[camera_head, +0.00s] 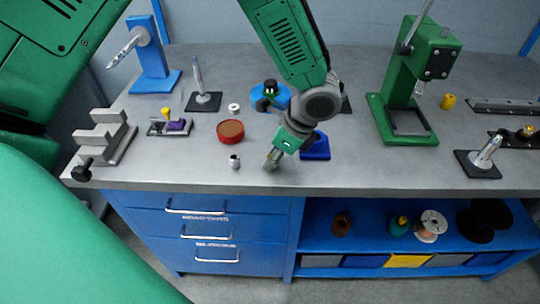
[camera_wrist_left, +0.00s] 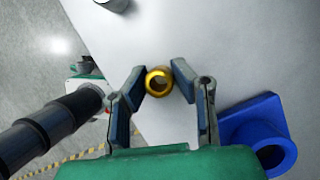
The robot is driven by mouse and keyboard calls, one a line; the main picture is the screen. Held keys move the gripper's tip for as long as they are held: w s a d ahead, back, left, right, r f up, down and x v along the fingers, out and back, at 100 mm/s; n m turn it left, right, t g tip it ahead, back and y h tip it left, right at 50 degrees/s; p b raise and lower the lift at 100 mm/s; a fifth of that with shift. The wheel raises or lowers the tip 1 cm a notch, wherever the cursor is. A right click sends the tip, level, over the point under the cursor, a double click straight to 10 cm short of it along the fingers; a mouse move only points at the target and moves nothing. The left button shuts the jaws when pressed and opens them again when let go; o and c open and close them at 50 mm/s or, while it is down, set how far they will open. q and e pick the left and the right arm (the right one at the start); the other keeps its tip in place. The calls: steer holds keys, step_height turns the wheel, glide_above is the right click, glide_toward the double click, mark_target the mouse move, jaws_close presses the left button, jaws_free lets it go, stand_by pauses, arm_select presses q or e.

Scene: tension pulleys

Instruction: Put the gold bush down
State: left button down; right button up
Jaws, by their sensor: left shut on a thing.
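My left gripper (camera_head: 272,158) hangs low over the front part of the grey bench, near its front edge. In the left wrist view its two fingers (camera_wrist_left: 160,75) are shut on the gold bush (camera_wrist_left: 158,84), a small shiny ring with an open bore. The bush sits between the fingertips with its bore facing the camera. In the head view the fingers mostly hide it. I cannot tell whether it touches the bench top (camera_head: 350,172) or is held just above it. My right gripper is not in view.
A blue block with a round hole (camera_wrist_left: 270,150) stands close to the gripper. A small steel bush (camera_head: 235,161) and a red round tray (camera_head: 231,131) lie left of it. A green press (camera_head: 412,110) stands at the right. Bare bench lies between press and gripper.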

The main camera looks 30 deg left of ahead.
mark_target(260, 161)
arm_select(q)
steer(key=shift+d+f, duration=0.15)
steer(key=c, duration=1.3)
jaws_free()
steer(key=a, duration=0.2)
steer(key=a+f, duration=0.1)
steer(key=shift+s, duration=0.4)
steer(key=shift+c, duration=0.2)
steer(key=shift+w+a+f, duration=0.15)
steer(key=shift+a, duration=0.2)
steer(key=shift+d, duration=0.3)
steer(key=shift+w+d+r, duration=0.1)
steer(key=shift+d+r, duration=0.1)
steer(key=shift+d, duration=0.35)
steer(key=shift+d+r, duration=0.1)
steer(key=shift+d, duration=0.05)
steer(key=shift+d+r, duration=0.1)
steer(key=shift+r, duration=0.2)
steer(key=v, duration=0.2)
steer(key=a+v, duration=0.1)
steer(key=v, duration=0.4)
steer(key=shift+w+a+r+p, duration=0.1)
steer(key=shift+w+r+p, duration=0.15)
steer(key=shift+r, duration=0.4)
steer(key=v, duration=0.4)
steer(key=shift+s, duration=0.1)
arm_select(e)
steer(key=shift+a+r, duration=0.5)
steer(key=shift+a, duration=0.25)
